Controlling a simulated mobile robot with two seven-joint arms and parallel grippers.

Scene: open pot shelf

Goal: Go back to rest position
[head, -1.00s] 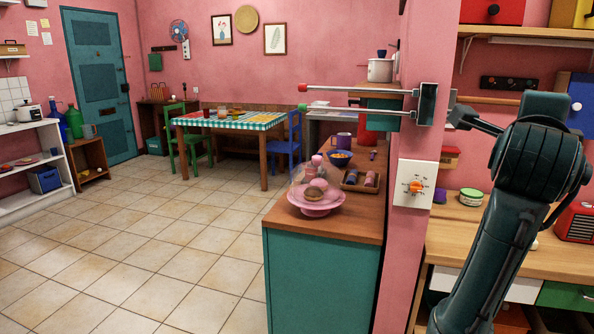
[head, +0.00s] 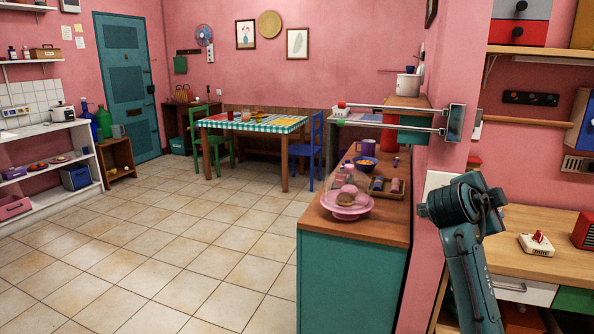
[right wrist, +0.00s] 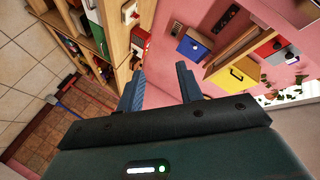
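My right arm comes in at the lower right of the head view. Its folded wrist stands in front of the pink wall and partly covers a white wall plate (head: 437,181). In the right wrist view my right gripper (right wrist: 160,88) is open, with its two blue-grey fingers apart and nothing between them. In the head view its fingers cannot be made out. My left gripper is not in view.
A wall rack (head: 455,122) with two bars juts left above my right wrist. A teal counter (head: 352,285) with a pink cake stand (head: 346,211) stands left of the arm. A wooden workbench (head: 505,258) is at right. The tiled floor (head: 190,250) is open.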

